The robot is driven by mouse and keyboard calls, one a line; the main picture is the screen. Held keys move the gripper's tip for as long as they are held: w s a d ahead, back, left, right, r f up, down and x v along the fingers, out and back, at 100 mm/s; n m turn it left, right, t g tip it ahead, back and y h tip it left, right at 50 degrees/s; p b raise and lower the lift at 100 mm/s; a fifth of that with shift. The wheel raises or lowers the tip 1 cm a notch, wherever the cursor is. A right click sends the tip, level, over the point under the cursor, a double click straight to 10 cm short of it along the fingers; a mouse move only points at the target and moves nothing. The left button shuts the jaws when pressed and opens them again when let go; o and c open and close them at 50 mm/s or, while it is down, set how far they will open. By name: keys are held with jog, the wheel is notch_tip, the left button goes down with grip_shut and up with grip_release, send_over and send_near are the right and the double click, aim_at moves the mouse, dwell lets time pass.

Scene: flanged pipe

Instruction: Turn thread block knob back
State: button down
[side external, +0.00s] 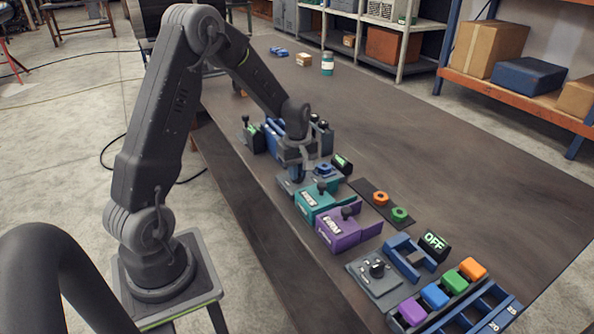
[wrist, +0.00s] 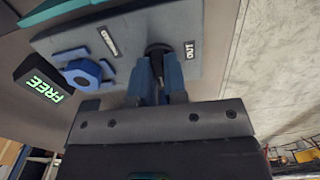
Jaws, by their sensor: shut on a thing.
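The thread block is a grey plate (wrist: 210,62) with an OUT label and another label too blurred to read; it also shows in the side external view (side external: 284,184). My gripper (wrist: 160,82) is shut on the dark knob (wrist: 157,48) beside the OUT label. In the side external view my gripper (side external: 297,175) points down over the plate and hides the knob. A blue nut-like part (wrist: 82,73) sits at the plate's other end. A black display (wrist: 45,82) beside it reads FREE in green.
A teal block (side external: 315,200) and a purple block (side external: 338,232), each with a dark knob, stand close in front. Dark and blue fixtures (side external: 270,138) stand just behind. Orange and green rings (side external: 381,198) lie to the right.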

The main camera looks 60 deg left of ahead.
dwell(0.4)
jog(key=c, duration=1.2)
grip_release()
jog(key=shift+o, duration=0.2)
jog(key=shift+r, duration=0.15)
notch_tip(320, 180, up, 14)
jog(key=shift+f, duration=0.2)
